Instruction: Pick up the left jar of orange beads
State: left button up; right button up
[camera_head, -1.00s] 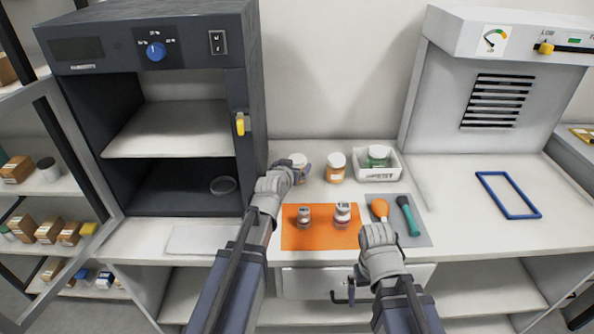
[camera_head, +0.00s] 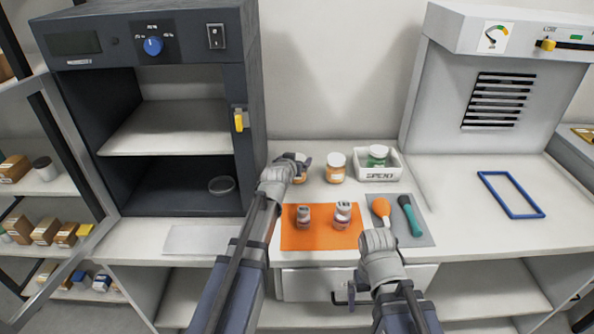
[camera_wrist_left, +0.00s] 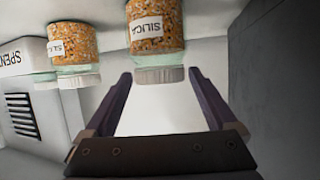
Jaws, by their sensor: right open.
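The left jar of orange beads (camera_head: 301,177) stands at the back of the counter, partly hidden by my left gripper (camera_head: 299,165) in the head view. In the left wrist view the jar (camera_wrist_left: 155,28) has a SILICA label and a pale lid, and appears upside down. My left gripper (camera_wrist_left: 160,74) is open there, its two dark fingers apart, with the jar's lid at the gap between the tips. A second orange-bead jar (camera_head: 336,170) stands to the right; it also shows in the left wrist view (camera_wrist_left: 72,45). My right gripper (camera_head: 376,240) is open and empty near the front edge.
A white SPENT bin (camera_head: 382,173) with a green jar stands right of the jars. Two small vials (camera_head: 342,213) stand on an orange mat (camera_head: 322,240). A grey mat (camera_head: 420,240) holds an orange bulb and a teal tool. A dark oven (camera_head: 250,90) stands close on the left.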

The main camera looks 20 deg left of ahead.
pick_arm(q)
jog(key=c, duration=1.4)
jog(key=shift+r, duration=0.1)
